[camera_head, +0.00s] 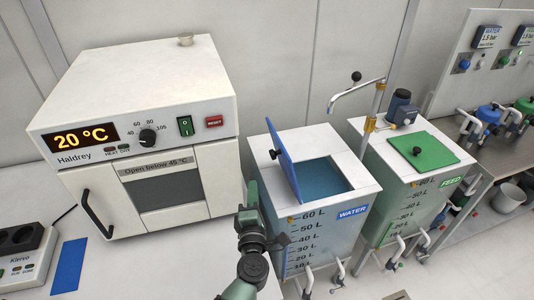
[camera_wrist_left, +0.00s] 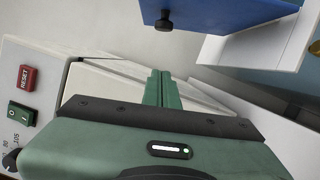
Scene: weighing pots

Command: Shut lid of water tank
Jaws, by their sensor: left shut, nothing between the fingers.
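The water tank (camera_head: 325,235) has a white top, a level scale and a blue WATER label. Its blue lid (camera_head: 284,163) stands open, tilted up at the left side of the opening, with bluish water inside (camera_head: 322,178). The lid's black knob (camera_head: 275,154) faces left. The lid (camera_wrist_left: 220,14) and knob (camera_wrist_left: 164,21) also show at the top of the left wrist view. My left gripper (camera_head: 252,190) is shut and empty, left of the tank and apart from the lid; its fingers also show in the wrist view (camera_wrist_left: 159,85). My right gripper is not in view.
A white oven (camera_head: 160,215) reading 20 °C stands close to the left of my left gripper. The feed tank (camera_head: 400,190) with its green lid closed stands right of the water tank. A metal spout (camera_head: 358,88) rises behind the water tank's opening.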

